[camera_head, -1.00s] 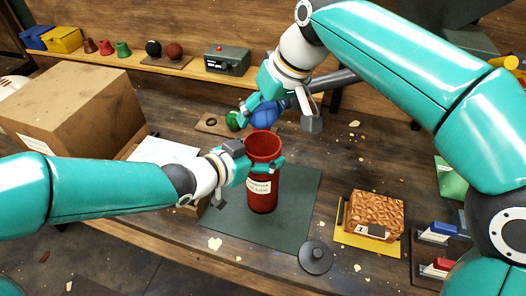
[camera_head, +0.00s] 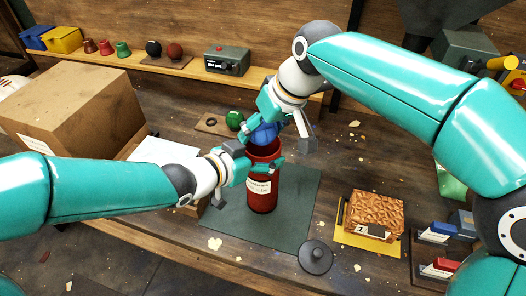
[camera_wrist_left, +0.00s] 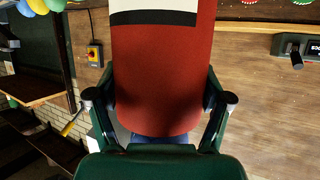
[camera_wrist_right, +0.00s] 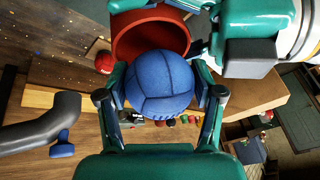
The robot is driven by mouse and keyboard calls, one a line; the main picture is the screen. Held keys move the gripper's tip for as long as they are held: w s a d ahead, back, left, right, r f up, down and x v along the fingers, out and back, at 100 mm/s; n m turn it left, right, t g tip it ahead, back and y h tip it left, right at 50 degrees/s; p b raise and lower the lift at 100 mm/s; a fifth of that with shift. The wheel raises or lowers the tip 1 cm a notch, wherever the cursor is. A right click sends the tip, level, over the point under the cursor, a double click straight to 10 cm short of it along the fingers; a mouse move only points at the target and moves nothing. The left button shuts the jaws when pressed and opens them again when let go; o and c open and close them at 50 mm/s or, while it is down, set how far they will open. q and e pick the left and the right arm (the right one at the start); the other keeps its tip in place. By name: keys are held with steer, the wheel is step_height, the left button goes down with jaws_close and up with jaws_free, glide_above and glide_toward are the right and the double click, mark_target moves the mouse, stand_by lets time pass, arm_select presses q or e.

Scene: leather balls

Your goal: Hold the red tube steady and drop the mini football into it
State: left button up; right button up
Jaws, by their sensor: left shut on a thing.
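The red tube (camera_head: 262,192) stands upright on a dark green mat (camera_head: 233,219) with a white label on its side. My left gripper (camera_head: 256,167) is shut on the tube near its upper part; the tube's red wall fills the space between the fingers in the left wrist view (camera_wrist_left: 160,90). The mini football (camera_head: 263,134) is a blue panelled ball. My right gripper (camera_wrist_right: 160,97) is shut on the ball (camera_wrist_right: 160,84) and holds it over the tube's mouth. The open mouth (camera_wrist_right: 150,38) shows beside the ball in the right wrist view. The ball hides part of the rim in the head view.
A green ball (camera_head: 234,120) sits on a small wooden board behind the tube. A round black lid (camera_head: 315,257) lies at the mat's front right edge. A copper crumpled block (camera_head: 374,214) stands right. A large cardboard box (camera_head: 75,105) stands left.

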steer(key=o, duration=0.4)
steer(key=shift+o, duration=0.2)
arm_select(q)
steer(key=o, duration=1.5)
arm_select(e)
steer(key=v, duration=1.2)
arm_select(q)
steer(key=shift+a, duration=0.1)
steer(key=shift+v, duration=5.95)
arm_select(e)
steer(key=shift+f, duration=0.1)
